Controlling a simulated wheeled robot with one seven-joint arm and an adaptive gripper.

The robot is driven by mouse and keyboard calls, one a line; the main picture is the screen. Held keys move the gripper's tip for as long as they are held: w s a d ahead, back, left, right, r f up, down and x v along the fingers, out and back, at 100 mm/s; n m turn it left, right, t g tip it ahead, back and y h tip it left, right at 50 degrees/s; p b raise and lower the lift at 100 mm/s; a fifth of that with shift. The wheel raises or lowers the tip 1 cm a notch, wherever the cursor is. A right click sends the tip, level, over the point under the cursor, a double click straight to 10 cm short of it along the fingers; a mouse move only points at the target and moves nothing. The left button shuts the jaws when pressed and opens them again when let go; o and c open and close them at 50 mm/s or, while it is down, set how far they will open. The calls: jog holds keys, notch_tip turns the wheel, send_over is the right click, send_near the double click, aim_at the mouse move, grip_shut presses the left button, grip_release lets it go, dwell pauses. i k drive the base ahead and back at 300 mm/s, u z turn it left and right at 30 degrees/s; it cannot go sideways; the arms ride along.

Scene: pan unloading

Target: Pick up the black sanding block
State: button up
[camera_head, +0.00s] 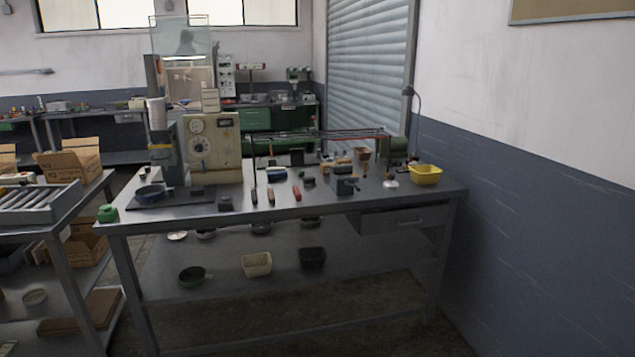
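Another small dark item (308,182) lies farther right, behind a red-handled tool (296,193). My gripper is not in view, and no part of my arm shows.
A beige machine (212,148) stands on the bench's left, with a green item (107,213) at the left corner. Bowls and bins sit on the lower shelf.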

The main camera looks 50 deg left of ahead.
aim_at(311, 181)
jog(key=u, duration=0.15)
jog(key=i, duration=1.35)
jog(key=u, duration=1.2)
jog(key=i, duration=0.75)
jog(key=u, duration=1)
